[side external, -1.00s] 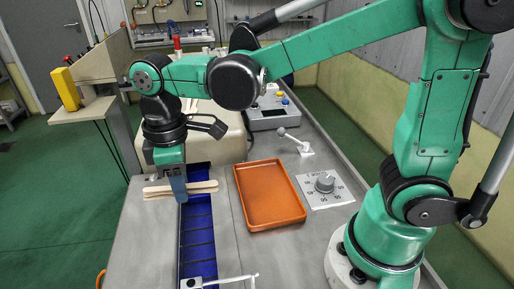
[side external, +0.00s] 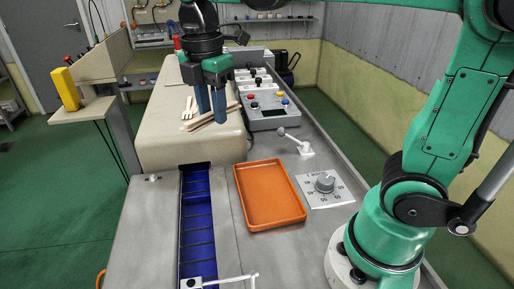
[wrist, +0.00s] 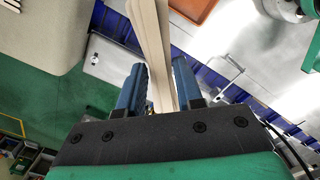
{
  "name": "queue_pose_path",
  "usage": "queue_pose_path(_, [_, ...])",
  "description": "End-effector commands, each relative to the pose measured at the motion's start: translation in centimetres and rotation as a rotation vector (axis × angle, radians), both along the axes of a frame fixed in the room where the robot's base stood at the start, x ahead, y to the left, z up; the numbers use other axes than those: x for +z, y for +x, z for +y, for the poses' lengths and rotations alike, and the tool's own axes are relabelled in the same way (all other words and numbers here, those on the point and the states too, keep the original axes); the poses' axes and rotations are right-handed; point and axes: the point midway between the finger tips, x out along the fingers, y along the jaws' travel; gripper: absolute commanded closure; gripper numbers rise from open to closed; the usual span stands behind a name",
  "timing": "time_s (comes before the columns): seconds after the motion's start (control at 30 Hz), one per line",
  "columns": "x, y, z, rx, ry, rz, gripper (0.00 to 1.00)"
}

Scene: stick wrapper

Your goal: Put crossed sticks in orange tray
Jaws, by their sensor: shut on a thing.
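My gripper (side external: 212,108) is shut on pale wooden sticks (side external: 208,118) and holds them up in the air, in front of the beige housing in the side view. In the wrist view the sticks (wrist: 151,45) lie between the two blue fingers of my gripper (wrist: 160,80) and fan apart slightly, overlapping at a small angle. Their exact number is hard to tell. The orange tray (side external: 268,195) lies flat and empty on the grey table, right of the blue channel. A corner of the tray also shows at the top of the wrist view (wrist: 192,8).
The blue slotted channel (side external: 198,225) runs along the table, with a white lever at its near end. Other pale sticks (side external: 187,110) show by the beige housing (side external: 165,140).

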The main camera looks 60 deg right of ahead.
Motion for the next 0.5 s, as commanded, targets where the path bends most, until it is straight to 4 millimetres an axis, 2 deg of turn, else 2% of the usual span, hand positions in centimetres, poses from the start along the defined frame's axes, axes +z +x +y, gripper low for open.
queue_pose_path(0.03, [0.0, -0.2, -1.4, 0.080, -0.006, 0.000, 1.00])
queue_pose_path(0.2, [-0.1, -1.2, -5.3, 0.400, -0.029, -0.002, 1.00])
queue_pose_path(0.4, [-0.2, -2.5, -8.6, 0.700, -0.048, -0.010, 1.00])
queue_pose_path(0.5, [-0.2, -2.9, -9.5, 0.799, -0.054, -0.013, 1.00])
